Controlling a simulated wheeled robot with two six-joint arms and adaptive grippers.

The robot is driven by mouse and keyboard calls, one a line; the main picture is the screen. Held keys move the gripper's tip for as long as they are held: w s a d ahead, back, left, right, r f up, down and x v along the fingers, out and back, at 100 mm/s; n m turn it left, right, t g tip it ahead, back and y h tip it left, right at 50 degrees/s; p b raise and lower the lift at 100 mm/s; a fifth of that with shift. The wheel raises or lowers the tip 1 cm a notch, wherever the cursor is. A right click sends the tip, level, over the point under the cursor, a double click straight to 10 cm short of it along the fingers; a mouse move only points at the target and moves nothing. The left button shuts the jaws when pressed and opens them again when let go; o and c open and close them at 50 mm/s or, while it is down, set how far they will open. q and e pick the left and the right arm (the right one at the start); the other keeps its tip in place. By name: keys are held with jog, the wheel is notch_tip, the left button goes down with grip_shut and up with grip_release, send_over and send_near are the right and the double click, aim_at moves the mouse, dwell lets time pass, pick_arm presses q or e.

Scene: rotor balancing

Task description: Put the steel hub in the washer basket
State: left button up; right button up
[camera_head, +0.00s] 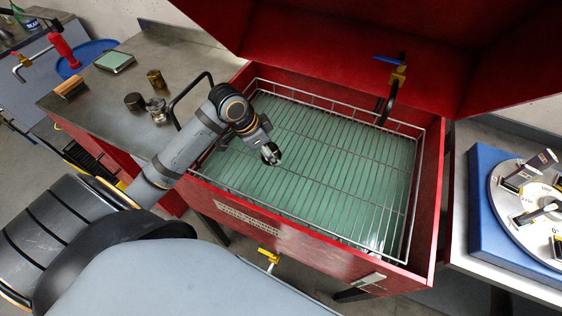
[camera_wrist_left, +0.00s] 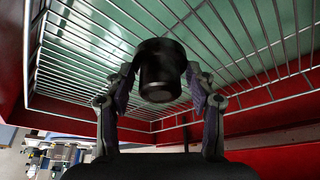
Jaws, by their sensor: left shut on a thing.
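My left gripper (camera_head: 268,150) is over the inside of the wire washer basket (camera_head: 335,110), towards its left part. In the left wrist view the gripper (camera_wrist_left: 160,80) is shut on a dark, stepped cylinder, which I take as the steel hub (camera_wrist_left: 162,70). The hub is between both fingertips, with the basket wires behind it. In the head view the hub (camera_head: 271,154) is small and partly hidden by the fingers. I cannot tell its exact height above the basket floor. My right gripper is not in view.
The basket sits in a red washer tub (camera_head: 290,245) with its lid (camera_head: 400,50) raised. On the left bench stand a brass cylinder (camera_head: 155,78), a dark cylinder (camera_head: 134,101) and a shiny metal part (camera_head: 157,111). A rotor disc (camera_head: 530,205) on a blue base is right. The basket floor looks clear.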

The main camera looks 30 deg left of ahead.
aim_at(270, 147)
pick_arm(q)
jog(key=shift+w+d+f, duration=0.3)
jog(key=shift+w+f, duration=0.15)
jog(key=shift+f, duration=0.2)
jog(key=shift+w+d+f, duration=0.35)
jog(key=shift+w+f, duration=0.15)
jog(key=shift+f, duration=0.15)
jog(key=shift+w+d+f, duration=0.3)
jog(key=shift+w+f, duration=0.15)
jog(key=shift+f, duration=1.8)
jog(key=o, duration=1.5)
jog(key=shift+f, duration=0.1)
jog(key=shift+c, duration=0.2)
jog(key=p+v, duration=0.1)
jog(key=v, duration=1)
jog(key=shift+s, duration=0.1)
jog(key=shift+s+r, duration=0.1)
jog(key=shift+r, duration=0.5)
